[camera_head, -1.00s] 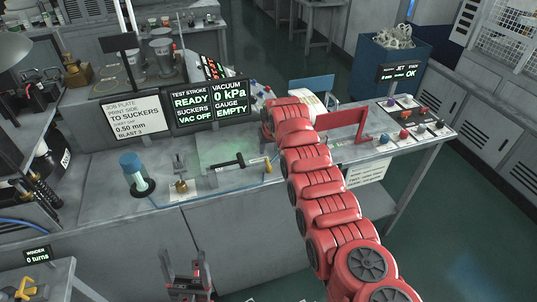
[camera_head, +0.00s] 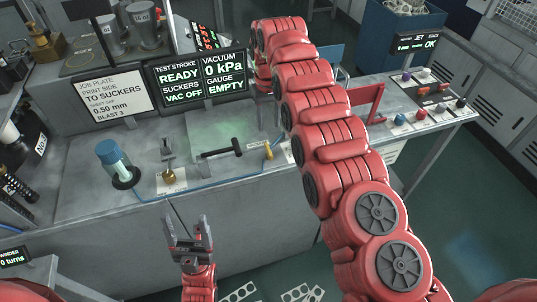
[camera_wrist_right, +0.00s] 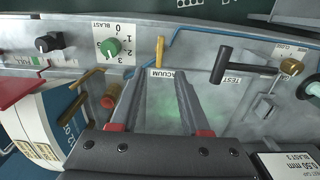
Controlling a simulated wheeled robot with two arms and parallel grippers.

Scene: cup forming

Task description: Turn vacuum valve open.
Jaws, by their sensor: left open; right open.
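The vacuum valve's yellow lever (camera_head: 268,151) stands on the bench in the head view, right of the black test handle (camera_head: 222,150). In the right wrist view the yellow lever (camera_wrist_right: 160,50) stands beside a label reading VACUUM, just beyond my right fingertips. My right gripper (camera_wrist_right: 160,78) is open and empty, its two fingers either side of the label; the lever is apart from them. In the head view my right arm hides that gripper. My left gripper (camera_head: 187,224) is open and empty in front of the bench. The display (camera_head: 203,78) reads VAC OFF and 0 kPa.
The black test handle (camera_wrist_right: 234,64) is right of the lever in the right wrist view; the green blast knob (camera_wrist_right: 112,47) is left. A red frame (camera_head: 366,103) is at the right.

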